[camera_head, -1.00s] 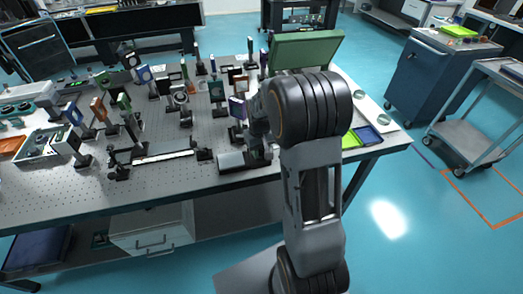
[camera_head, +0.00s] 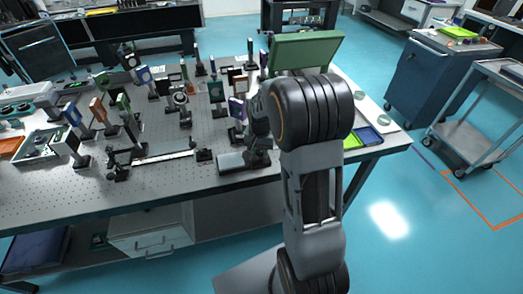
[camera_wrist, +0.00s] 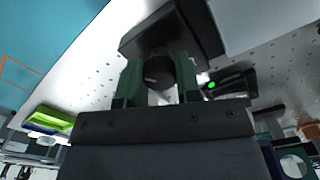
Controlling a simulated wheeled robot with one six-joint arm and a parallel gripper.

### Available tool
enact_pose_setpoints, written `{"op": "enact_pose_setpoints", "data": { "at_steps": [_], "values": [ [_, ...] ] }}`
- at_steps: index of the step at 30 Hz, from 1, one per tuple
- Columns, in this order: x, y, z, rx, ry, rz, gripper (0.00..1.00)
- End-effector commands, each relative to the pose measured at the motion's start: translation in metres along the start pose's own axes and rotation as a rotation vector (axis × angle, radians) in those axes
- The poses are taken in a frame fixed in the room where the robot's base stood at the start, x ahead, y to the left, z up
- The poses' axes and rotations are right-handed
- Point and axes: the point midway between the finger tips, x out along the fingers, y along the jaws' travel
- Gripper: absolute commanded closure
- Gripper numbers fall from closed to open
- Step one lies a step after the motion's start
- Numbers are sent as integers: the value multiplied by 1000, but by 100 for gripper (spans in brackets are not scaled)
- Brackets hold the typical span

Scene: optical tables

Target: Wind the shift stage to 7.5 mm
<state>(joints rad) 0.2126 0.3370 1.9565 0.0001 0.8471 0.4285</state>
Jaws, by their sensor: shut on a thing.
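The shift stage (camera_wrist: 205,28) is a dark block at the top middle of the wrist view. Its round dark knob (camera_wrist: 159,70) faces my gripper. My gripper (camera_wrist: 160,80) has its two green fingers on either side of the knob and is shut on it. A small pale mark shows on the knob's face. In the head view, a grey block that looks like the stage (camera_head: 232,162) lies at the table's front edge, beside my wrist. The knob is hidden there by my arm. I cannot read any position scale.
A dark device with a green light (camera_wrist: 211,85) stands right of my fingers in the wrist view. Several posts with optics crowd the perforated table (camera_head: 60,195). A green panel (camera_head: 305,50) and a lime tray (camera_head: 350,141) are behind and right of my arm.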

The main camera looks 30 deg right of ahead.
Motion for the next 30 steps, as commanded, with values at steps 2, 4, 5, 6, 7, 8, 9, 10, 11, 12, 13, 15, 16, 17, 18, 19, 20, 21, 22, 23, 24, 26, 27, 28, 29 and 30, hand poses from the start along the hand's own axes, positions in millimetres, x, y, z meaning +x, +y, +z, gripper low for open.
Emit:
{"op": "enact_pose_setpoints", "data": {
  "at_steps": [2, 4, 5, 6, 7, 8, 9, 10, 11, 12, 13, 15, 16, 17, 18, 19, 20, 21, 22, 23, 24, 26, 27, 28, 29, 30],
  "values": [
    [3, 2, 3, 10, -11, 6, 92],
    [3, 2, 3, 16, -11, 6, 92],
    [3, 2, 3, 17, -11, 6, 92],
    [3, 2, 3, 18, -11, 6, 92],
    [3, 2, 3, 19, -11, 6, 92],
    [3, 2, 3, 19, -11, 6, 92],
    [3, 2, 3, 19, -11, 6, 92],
    [3, 2, 3, 19, -11, 6, 92],
    [3, 2, 3, 19, -11, 6, 92],
    [3, 2, 3, 19, -11, 6, 92],
    [3, 2, 3, 19, -11, 6, 92],
    [3, 2, 3, 18, -11, 6, 92],
    [3, 2, 3, 18, -11, 6, 68],
    [3, 2, 3, 18, -12, 6, 65],
    [3, 2, 3, 18, -11, 6, 61],
    [3, 2, 2, 18, -10, 5, 58],
    [2, 1, 2, 18, -9, 5, 55],
    [2, 1, 2, 18, -8, 4, 52],
    [2, 1, 2, 18, -7, 4, 49],
    [2, 1, 2, 18, -6, 3, 46],
    [2, 1, 1, 18, -5, 3, 43],
    [1, 1, 1, 18, -4, 2, 43],
    [1, 1, 1, 18, -4, 2, 43],
    [1, 1, 1, 18, -3, 2, 43],
    [1, 1, 1, 18, -3, 2, 43],
    [1, 1, 0, 18, -3, 1, 43]
  ]
}}
